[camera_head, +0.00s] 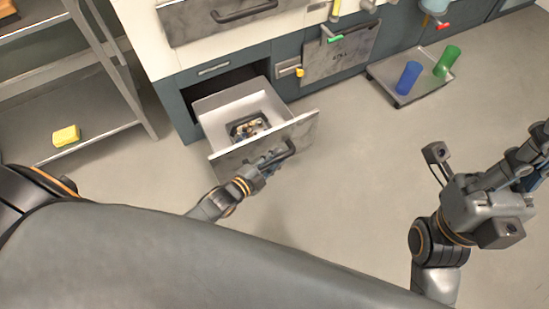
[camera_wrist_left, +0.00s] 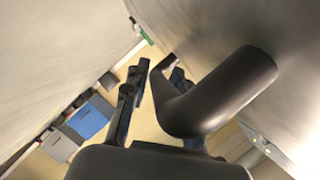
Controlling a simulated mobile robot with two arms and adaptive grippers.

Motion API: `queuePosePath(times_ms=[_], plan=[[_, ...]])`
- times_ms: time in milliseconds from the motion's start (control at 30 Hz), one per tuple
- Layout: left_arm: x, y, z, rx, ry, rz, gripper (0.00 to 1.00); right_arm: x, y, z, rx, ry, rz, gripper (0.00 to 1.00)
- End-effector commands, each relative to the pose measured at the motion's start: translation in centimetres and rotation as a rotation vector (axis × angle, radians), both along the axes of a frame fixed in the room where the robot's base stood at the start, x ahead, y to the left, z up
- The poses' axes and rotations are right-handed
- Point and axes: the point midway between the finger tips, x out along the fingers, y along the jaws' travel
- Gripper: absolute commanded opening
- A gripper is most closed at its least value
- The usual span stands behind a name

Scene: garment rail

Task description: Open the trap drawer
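The drawer (camera_head: 222,160) under the counter is pulled well out of its cabinet. Its grey inside shows, with a small dark tray of little items (camera_head: 249,128) in it. A dark bar handle (camera_head: 286,151) is on its front, and it shows large in the left wrist view (camera_wrist_left: 225,95). My left gripper (camera_head: 272,160) is at this handle. In the left wrist view its fingers (camera_wrist_left: 152,95) stand apart on either side of the handle's bar, with a gap showing beside the left finger. My right gripper (camera_head: 535,150) is at the right edge, away from the drawer, its fingers partly out of view.
A grey tray (camera_head: 412,98) with a blue cup (camera_head: 408,77) and a green cup (camera_head: 447,61) lies on the floor at right. A metal shelf (camera_head: 95,135) with a yellow sponge (camera_head: 66,136) stands at left. The floor before the drawer is clear.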

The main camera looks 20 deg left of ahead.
Motion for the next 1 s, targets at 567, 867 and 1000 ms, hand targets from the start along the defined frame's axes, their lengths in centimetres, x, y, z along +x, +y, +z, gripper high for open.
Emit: queuePosePath(times_ms=[567, 867, 1000], plan=[[-2.5, 1.0, 0.5, 0.000, 0.002, 0.000, 0.41, 0.1, 0.0, 0.0, 0.000, -0.001, -0.001, 0.00], [-8.2, 3.2, 1.8, 0.001, 0.003, -0.001, 0.41, 0.0, 0.0, 0.0, 0.000, -0.001, -0.001, 0.00], [-10.0, 3.8, 2.3, 0.000, 0.001, -0.001, 0.41, 0.0, 0.0, 0.0, 0.000, -0.001, -0.001, 0.00]])
